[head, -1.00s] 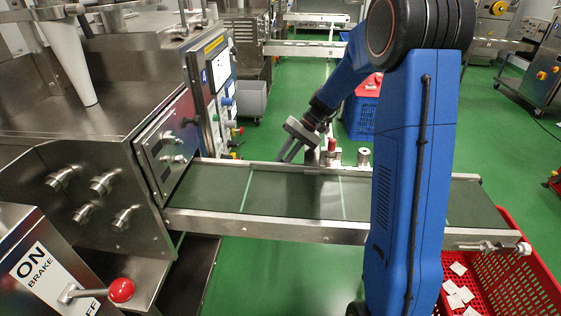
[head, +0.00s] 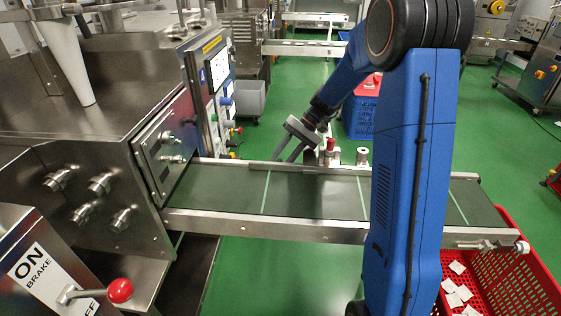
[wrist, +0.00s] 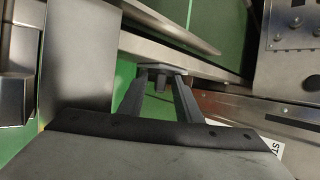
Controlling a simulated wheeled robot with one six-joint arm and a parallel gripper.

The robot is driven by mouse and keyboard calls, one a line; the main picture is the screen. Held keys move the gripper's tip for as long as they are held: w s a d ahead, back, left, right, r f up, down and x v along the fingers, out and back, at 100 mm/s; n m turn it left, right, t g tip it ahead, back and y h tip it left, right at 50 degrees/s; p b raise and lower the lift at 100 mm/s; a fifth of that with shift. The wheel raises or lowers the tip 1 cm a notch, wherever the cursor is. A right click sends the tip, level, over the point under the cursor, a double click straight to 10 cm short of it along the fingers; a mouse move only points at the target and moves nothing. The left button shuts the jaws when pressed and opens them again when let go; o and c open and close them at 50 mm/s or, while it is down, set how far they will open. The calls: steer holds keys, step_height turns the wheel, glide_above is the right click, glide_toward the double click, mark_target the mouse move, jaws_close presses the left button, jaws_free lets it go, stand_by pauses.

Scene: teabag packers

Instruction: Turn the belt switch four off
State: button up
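My gripper (head: 284,157) is at the far side rail of the green conveyor belt (head: 315,195), pointing down and left. Its two fingers are apart. In the wrist view, the open fingers (wrist: 160,80) reach toward a small dark fitting (wrist: 161,83) on the outer side of the metal rail. The fitting shows between the fingertips, and I cannot tell whether they touch it. It may be the belt switch, but no number four is readable. The head view does not show the fitting clearly.
A red-topped post (head: 331,146) and a metal cylinder (head: 362,156) stand close right of my gripper. The packing machine (head: 165,150) is on the left. A brake lever with a red knob (head: 120,290) is front left. A red crate (head: 480,275) stands at the belt's right end.

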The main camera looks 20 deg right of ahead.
steer(key=v, duration=1.7)
